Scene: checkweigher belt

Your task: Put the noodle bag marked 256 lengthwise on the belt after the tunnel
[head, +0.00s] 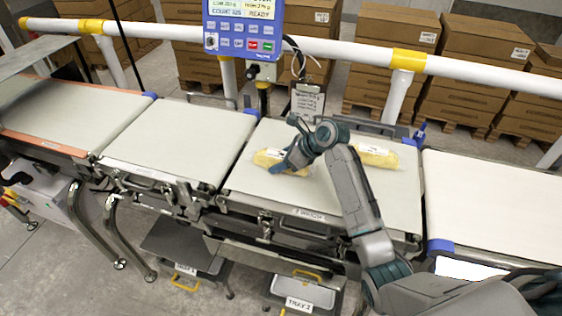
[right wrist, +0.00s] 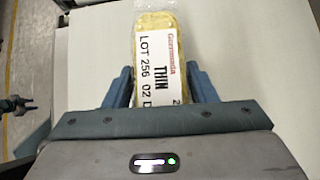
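A yellow noodle bag (head: 268,158) with a white label lies on the middle weighing belt in the head view. In the right wrist view the bag (right wrist: 160,60) shows its label, which reads "THIN" and "LOT 256 02". My right gripper (head: 280,168) is down at this bag, with one blue finger on each side. The bag is at belt height. A second yellow bag (head: 376,154) lies on the same belt, behind my right arm; its marking is unreadable. My left gripper is out of view.
Bare belts lie to the left (head: 178,140) and right (head: 490,195); an orange-edged belt (head: 70,115) is at far left. A blue display box (head: 243,30) hangs above the rear white rail (head: 330,50). Trays sit below. No tunnel is clearly recognisable.

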